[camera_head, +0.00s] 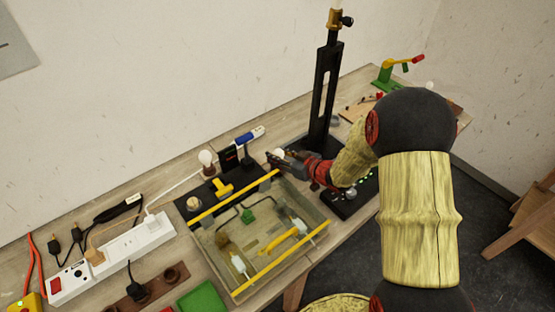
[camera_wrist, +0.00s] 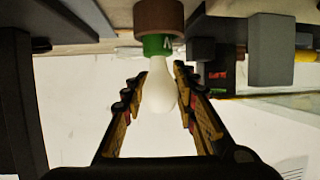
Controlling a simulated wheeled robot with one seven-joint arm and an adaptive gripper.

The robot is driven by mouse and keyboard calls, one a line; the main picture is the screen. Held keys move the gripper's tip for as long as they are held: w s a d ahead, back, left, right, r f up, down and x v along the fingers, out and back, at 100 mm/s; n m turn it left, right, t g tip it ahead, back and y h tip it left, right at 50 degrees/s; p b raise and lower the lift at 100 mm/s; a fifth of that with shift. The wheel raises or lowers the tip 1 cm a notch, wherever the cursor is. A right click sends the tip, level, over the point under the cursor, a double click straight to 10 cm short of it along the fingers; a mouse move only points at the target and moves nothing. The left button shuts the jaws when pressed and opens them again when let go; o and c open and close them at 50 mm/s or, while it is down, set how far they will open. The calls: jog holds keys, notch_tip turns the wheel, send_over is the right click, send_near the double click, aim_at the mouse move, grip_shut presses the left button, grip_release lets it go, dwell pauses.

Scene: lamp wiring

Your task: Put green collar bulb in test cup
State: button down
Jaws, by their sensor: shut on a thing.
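The green collar bulb shows in the wrist view as a white glass bulb (camera_wrist: 158,88) with a green collar (camera_wrist: 157,45). My gripper (camera_wrist: 158,80) has a finger on each side of the glass and is shut on it. The collar end meets a brown round cup (camera_wrist: 159,17); whether it sits inside or only against the rim I cannot tell. In the head view my gripper (camera_head: 277,160) is beyond the tray's back edge, with the white bulb (camera_head: 279,153) at its tips. The cup is not clear there, and I cannot tell if it is the test cup.
A clear tray (camera_head: 236,292) with yellow edges holds wired parts in front. Another white bulb (camera_head: 205,157) stands to the left. A tall black lamp stand (camera_head: 325,90) rises close behind my gripper. A white power strip (camera_head: 130,245) lies at left.

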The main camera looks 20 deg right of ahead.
jog(key=c, duration=1.8)
grip_release()
jog(key=shift+s+f, duration=0.3)
jog(key=shift+f, duration=0.45)
jog(key=shift+c, duration=0.2)
jog(key=shift+o, duration=0.8)
jog(key=shift+w, duration=0.15)
jog(key=shift+r, duration=0.25)
jog(key=r+p+v, duration=0.1)
jog(key=p+v, duration=0.2)
jog(key=v, duration=0.9)
jog(key=d+r+m+g+h, duration=0.1)
jog(key=d+r+m+h, duration=0.2)
jog(key=r, duration=0.4)
jog(key=d+r+h, duration=0.4)
jog(key=r+h, duration=0.2)
jog(key=r, duration=0.1)
jog(key=s+a+r+m+g, duration=0.1)
jog(key=s+a, duration=0.3)
jog(key=s, duration=0.4)
jog(key=s+a+r+m+g+y, duration=0.1)
jog(key=s+a, duration=0.3)
jog(key=s, duration=0.4)
jog(key=s+a+r+m+g+y, duration=0.1)
jog(key=s+a+r+g, duration=0.2)
jog(key=s, duration=0.6)
jog(key=shift+a+r, duration=0.35)
jog(key=shift+a, duration=0.5)
